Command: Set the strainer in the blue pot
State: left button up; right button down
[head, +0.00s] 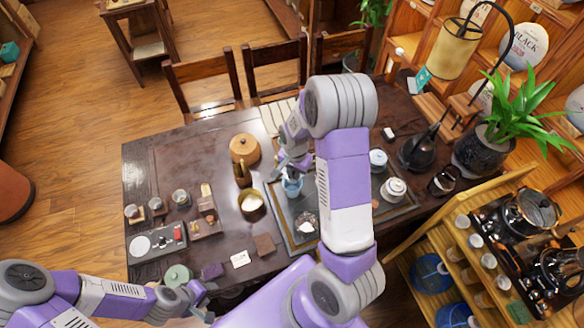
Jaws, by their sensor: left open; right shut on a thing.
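A small light blue vessel, which I take for the blue pot (292,188), stands at the left part of the dark tray. My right gripper (289,164) is directly above it, pointing down, with its fingers close to the rim. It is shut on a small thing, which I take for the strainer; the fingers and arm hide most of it. I cannot tell whether it touches the pot. My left gripper (204,302) is open and empty at the table's front edge, beside a round green lidded box (178,276).
The dark tray (284,222) also holds a glass vessel (306,222) and two lidded pots, one pale blue (378,160), one white (394,188). My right forearm crosses above the tray. A wooden round box (244,148) and a brass bowl (251,203) stand left. The table's back left is clear.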

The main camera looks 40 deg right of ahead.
jog(key=shift+f, duration=0.4)
notch_tip(320, 180, down, 2)
jog(key=shift+f+b, duration=0.15)
jog(key=shift+b, duration=0.9)
jog(key=shift+w+f+b, duration=0.1)
jog(key=shift+f+b, duration=2)
jog(key=shift+f, duration=0.5)
jog(key=shift+c, duration=2.3)
grip_release()
jog(key=shift+r, duration=0.1)
jog(key=shift+r+p, duration=2.9)
jog(key=shift+r, duration=0.6)
